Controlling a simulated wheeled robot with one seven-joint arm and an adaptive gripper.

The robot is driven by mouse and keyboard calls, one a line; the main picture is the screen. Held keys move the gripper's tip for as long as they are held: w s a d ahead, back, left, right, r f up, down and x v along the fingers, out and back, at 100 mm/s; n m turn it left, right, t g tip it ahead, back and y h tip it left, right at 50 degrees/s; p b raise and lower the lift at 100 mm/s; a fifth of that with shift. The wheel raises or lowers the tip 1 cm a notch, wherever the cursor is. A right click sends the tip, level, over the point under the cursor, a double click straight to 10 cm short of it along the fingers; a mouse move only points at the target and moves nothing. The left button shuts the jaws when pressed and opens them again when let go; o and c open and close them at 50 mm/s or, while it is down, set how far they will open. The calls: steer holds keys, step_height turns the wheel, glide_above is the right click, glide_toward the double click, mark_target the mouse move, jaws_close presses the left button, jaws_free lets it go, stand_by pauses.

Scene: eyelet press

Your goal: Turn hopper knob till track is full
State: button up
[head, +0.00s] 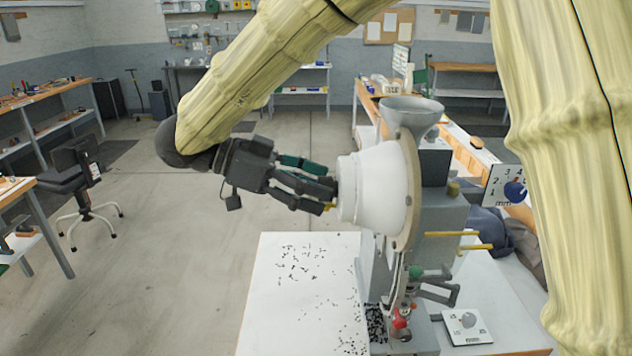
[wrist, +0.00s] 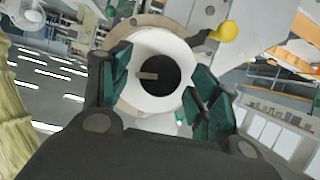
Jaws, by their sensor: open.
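The white hopper drum (head: 375,185) is mounted sideways on the press, its narrow end toward my gripper (head: 333,194). In the wrist view the drum (wrist: 165,112) shows a dark round centre with a short tan bar (wrist: 148,75), which looks like the knob. My gripper (wrist: 160,82) is open, with its green-padded fingers to either side of the drum's end. I cannot tell whether they touch it. A small yellow bit (head: 328,207) shows by the fingertips in the head view. The track (head: 397,285) appears to run down below the drum; its fill is too small to tell.
A grey funnel (head: 411,112) stands above the drum. Two yellow rods (head: 455,234) stick out at the press's right. Small dark pieces lie scattered on the white table (head: 262,325). A yellow ball (wrist: 228,31) shows near my gripper in the wrist view.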

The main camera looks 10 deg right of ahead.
steer(key=shift+d, duration=0.3)
steer(key=shift+a, duration=0.1)
steer(key=c, duration=1)
steer(key=shift+f, duration=0.1)
steer(key=shift+b, duration=0.35)
steer(key=shift+s+f+m+t+h+b, duration=0.1)
steer(key=shift+m+t+h+b, duration=0.95)
steer(key=shift+m+b, duration=2.6)
steer(key=shift+s+f+m+t+h+b, duration=0.15)
steer(key=shift+m+t+h+b, duration=0.85)
steer(key=shift+m+b, duration=2.65)
steer(key=shift+w+f+m+t+h+b, duration=0.1)
steer(key=shift+m+t+h+b, duration=1.45)
steer(key=shift+b, duration=3.6)
steer(key=shift+m+g, duration=0.75)
steer(key=shift+g, duration=0.25)
